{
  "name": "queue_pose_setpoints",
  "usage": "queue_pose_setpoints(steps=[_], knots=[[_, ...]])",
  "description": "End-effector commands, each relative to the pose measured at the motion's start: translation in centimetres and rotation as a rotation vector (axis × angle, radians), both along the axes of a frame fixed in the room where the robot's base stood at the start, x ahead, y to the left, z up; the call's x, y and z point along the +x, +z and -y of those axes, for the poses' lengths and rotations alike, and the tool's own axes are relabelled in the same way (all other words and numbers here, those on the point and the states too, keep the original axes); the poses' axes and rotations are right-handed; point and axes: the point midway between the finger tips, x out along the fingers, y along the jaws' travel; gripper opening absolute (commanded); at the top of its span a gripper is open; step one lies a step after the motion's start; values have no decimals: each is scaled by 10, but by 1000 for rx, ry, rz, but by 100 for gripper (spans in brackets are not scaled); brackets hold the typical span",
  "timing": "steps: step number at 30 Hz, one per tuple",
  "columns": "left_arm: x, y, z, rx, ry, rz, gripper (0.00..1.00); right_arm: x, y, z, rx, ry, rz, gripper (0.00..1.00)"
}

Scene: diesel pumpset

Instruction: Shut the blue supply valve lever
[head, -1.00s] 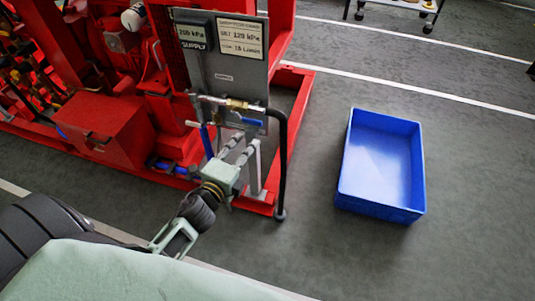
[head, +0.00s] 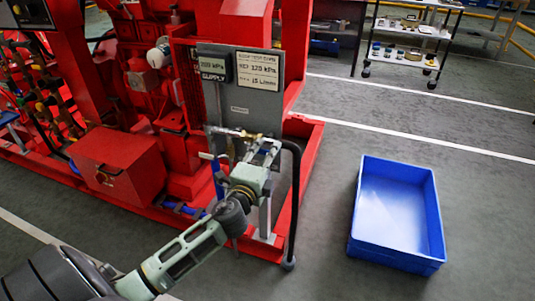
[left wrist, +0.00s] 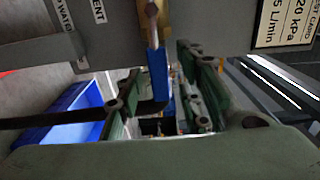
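The blue supply valve lever (left wrist: 159,75) shows in the left wrist view, reaching from the brass valve body (left wrist: 151,22) in between my finger pads. My right gripper is out of view.
The red pumpset frame (head: 300,180) surrounds the panel. A black hose (head: 294,215) hangs just right of the gripper. An empty blue crate (head: 440,225) stands on the floor at right. A shelf cart (head: 407,53) is at the back. Floor between is clear.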

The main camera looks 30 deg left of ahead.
Motion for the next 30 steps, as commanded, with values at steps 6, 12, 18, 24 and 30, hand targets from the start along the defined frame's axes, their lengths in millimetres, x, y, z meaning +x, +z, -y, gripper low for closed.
queue_pose_setpoints(steps=[6,12,18,24,30], knots=[[9,0,-2,0,-1,-1,34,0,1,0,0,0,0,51],[8,0,-2,-1,-1,-1,33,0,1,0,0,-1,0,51],[8,0,-2,-1,-1,-1,15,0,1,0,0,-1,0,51],[8,-1,-2,-1,0,-1,0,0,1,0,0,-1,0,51],[8,-1,-2,-1,0,-2,0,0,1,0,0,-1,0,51]])
